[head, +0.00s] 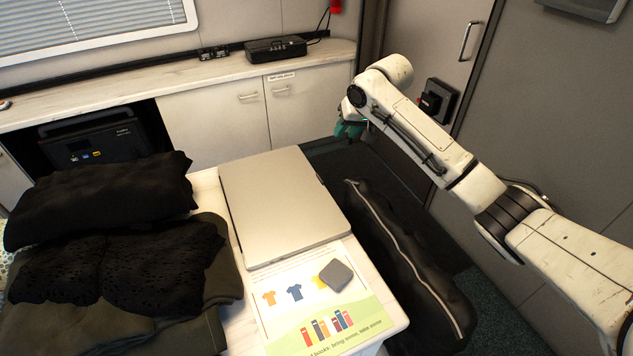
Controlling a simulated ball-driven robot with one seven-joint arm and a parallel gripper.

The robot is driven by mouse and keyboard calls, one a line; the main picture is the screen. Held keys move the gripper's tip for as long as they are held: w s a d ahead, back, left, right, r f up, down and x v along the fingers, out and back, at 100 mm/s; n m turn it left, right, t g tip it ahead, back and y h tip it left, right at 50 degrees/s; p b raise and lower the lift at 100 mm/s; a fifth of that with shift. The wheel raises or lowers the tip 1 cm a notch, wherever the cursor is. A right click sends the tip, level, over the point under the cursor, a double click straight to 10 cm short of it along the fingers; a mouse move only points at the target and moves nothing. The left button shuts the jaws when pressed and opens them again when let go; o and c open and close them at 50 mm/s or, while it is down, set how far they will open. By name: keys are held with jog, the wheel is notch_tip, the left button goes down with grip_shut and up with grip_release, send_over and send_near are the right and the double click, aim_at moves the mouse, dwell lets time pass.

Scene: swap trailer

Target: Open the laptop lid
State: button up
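The laptop (280,205) is a flat silver-grey slab lying on the white table (383,297). Its lid is shut. My gripper (347,132) hangs at the end of my raised arm, beyond the laptop's far right corner and apart from it. Only a dark and green part of the gripper shows below the wrist; its fingertips are too small and hidden to read.
Dark folded clothes (105,200) lie left of the laptop. A long black bag (410,265) is on the floor to the right. A counter (190,80) runs along the back.

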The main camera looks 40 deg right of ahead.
jog(key=n+g+y, duration=0.1)
jog(key=n, duration=0.1)
send_near(321, 181)
jog(key=v, duration=0.3)
jog(key=b+x, duration=0.1)
jog(key=x, duration=0.9)
jog(key=shift+w+d+f, duration=0.15)
jog(key=shift+w+f, duration=0.05)
jog(key=shift+f, duration=0.05)
grip_shut()
dwell(0.5)
